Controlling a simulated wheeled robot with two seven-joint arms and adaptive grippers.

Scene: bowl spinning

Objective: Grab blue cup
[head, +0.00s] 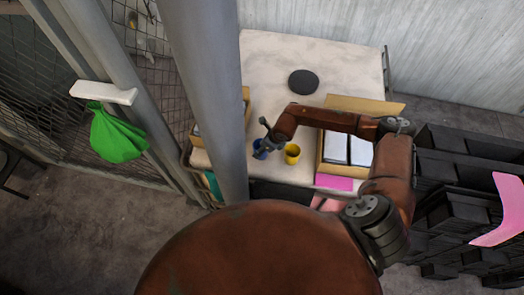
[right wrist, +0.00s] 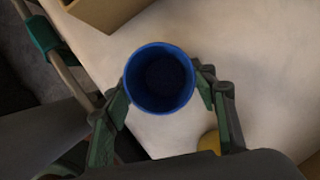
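The blue cup (right wrist: 160,78) stands open end up between the two fingers of my right gripper (right wrist: 161,88) in the right wrist view. A finger lies close along each side of it; I cannot tell whether both press on it. In the head view the blue cup (head: 260,152) is on the table, partly hidden under my right gripper (head: 266,140), which comes down from above. My left gripper is not in view.
A yellow cup (head: 292,153) stands close to the right of the blue cup. An open cardboard box (head: 345,103) with white items is on the table's right, another box on its left. A dark round disc (head: 303,82) lies farther back. A grey post (head: 212,95) stands left.

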